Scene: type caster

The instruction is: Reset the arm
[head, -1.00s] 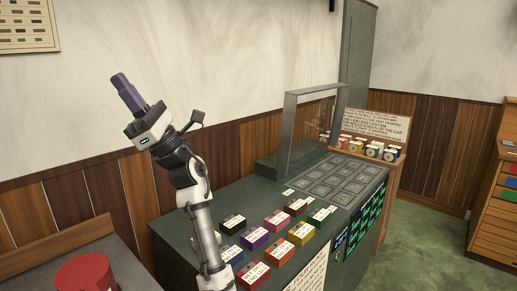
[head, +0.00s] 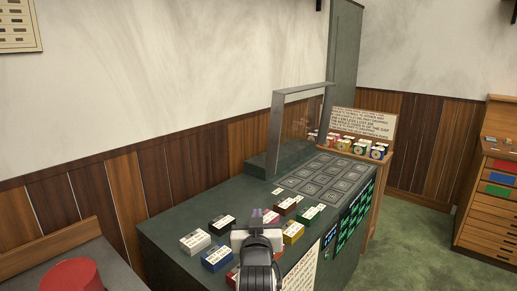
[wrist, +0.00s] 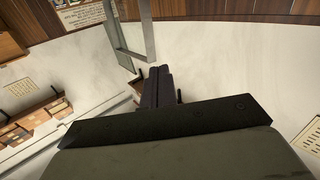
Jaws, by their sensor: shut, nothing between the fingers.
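My gripper (head: 258,217) shows at the bottom middle of the head view, seen from behind, over the front part of the green console (head: 165,241). Its fingers are small there and partly merge with the blocks behind. In the wrist view my gripper's dark fingers (wrist: 157,87) lie side by side, shut, with nothing between them. They point toward the pale wall and the grey frame. My wrist hides some of the coloured blocks.
Several labelled blocks, such as a white one (head: 195,241) and a blue one (head: 217,257), sit on the console. A grey frame (head: 277,135) stands behind them. A red cylinder (head: 72,274) is at lower left. Green floor (head: 410,250) lies open at right.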

